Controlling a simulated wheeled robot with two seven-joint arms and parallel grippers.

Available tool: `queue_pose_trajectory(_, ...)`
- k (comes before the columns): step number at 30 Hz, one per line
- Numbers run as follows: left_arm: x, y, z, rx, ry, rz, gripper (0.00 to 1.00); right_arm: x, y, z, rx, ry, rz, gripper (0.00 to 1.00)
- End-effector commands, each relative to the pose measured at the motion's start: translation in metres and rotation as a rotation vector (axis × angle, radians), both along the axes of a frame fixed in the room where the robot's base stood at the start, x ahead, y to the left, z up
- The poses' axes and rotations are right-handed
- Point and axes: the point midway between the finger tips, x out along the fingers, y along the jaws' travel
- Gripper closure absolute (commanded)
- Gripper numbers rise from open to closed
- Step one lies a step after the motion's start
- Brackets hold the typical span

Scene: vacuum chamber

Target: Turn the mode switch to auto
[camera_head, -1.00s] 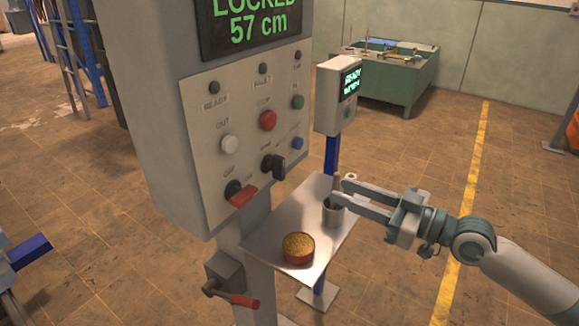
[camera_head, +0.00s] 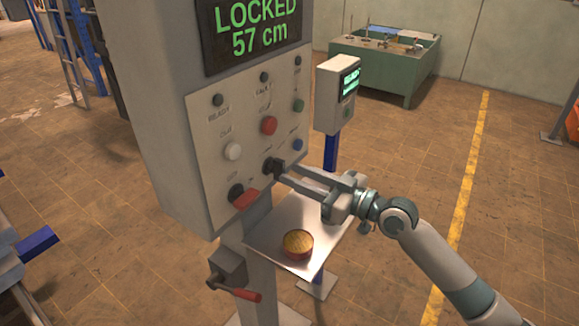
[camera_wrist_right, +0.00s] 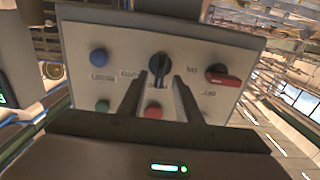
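In the right wrist view, which sees the panel upside down, the knob (camera_wrist_right: 159,64) lies between and just beyond the two spread fingers (camera_wrist_right: 157,84). I cannot tell whether they touch it. My left gripper is not in view.
A red-handled switch (camera_head: 243,197) sits left of the knob. White (camera_head: 232,151), red (camera_head: 268,125), green (camera_head: 298,105) and blue (camera_head: 297,144) buttons are close by. The display (camera_head: 255,28) reads LOCKED, 57 cm.

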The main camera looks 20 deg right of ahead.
Motion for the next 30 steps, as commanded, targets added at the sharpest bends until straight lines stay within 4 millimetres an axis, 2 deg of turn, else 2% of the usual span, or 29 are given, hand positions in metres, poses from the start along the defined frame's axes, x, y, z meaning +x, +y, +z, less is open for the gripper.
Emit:
queue_pose_trajectory(6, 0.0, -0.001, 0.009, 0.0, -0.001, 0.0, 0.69, 0.017, 0.012, 0.001, 0.001, 0.001, -0.001, 0.69)
queue_pose_trajectory(18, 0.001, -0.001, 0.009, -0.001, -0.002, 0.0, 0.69, 0.02, 0.015, -0.001, 0.0, 0.0, 0.0, 0.69)
queue_pose_trajectory(22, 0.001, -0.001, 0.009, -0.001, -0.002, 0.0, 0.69, 0.02, 0.015, -0.001, 0.0, 0.0, -0.001, 1.0)
queue_pose_trajectory(30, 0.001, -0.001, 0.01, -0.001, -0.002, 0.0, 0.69, 0.02, 0.015, 0.0, 0.004, 0.003, -0.001, 1.0)
